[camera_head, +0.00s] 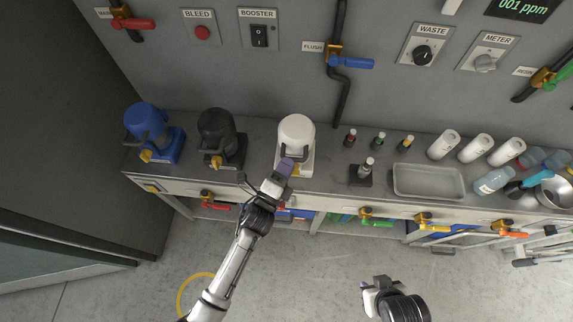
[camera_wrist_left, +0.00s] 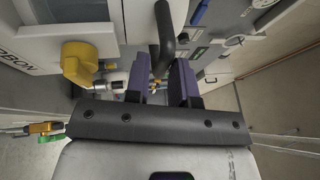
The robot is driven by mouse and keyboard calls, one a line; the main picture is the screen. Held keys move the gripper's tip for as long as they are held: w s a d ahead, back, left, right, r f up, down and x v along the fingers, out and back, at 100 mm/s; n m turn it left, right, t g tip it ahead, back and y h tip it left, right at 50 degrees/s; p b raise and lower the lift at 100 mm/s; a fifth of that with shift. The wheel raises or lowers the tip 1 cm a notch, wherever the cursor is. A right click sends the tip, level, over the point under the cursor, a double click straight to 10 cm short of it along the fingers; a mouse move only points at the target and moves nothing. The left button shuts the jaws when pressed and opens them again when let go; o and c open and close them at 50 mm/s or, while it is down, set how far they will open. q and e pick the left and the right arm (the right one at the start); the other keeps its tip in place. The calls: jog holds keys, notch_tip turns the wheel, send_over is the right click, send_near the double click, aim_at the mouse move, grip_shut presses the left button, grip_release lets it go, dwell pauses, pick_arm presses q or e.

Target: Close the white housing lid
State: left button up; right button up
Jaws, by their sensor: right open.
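The white housing (camera_head: 296,130) stands on the bench, right of the black one. It has a rounded white top and a dark handle (camera_head: 293,154) at its front. How far its lid stands open is hard to see. My left gripper (camera_head: 285,167) is at this handle. In the left wrist view its two purple fingers (camera_wrist_left: 161,75) are apart, and the black handle (camera_wrist_left: 165,35) reaches down between them. Whether they press on it is unclear. A yellow knob (camera_wrist_left: 79,62) shows left of the fingers. My right gripper (camera_head: 372,295) is open and empty, low over the floor.
A blue housing (camera_head: 146,122) and a black housing (camera_head: 217,135) stand to the left. Small bottles (camera_head: 379,139), a clear tray (camera_head: 428,182) and white rolls (camera_head: 476,148) stand to the right. Valves with coloured levers line the bench front. The floor in front is clear.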

pick_arm(q)
jog(key=o, duration=0.3)
jog(key=v, duration=1.4)
dwell(0.5)
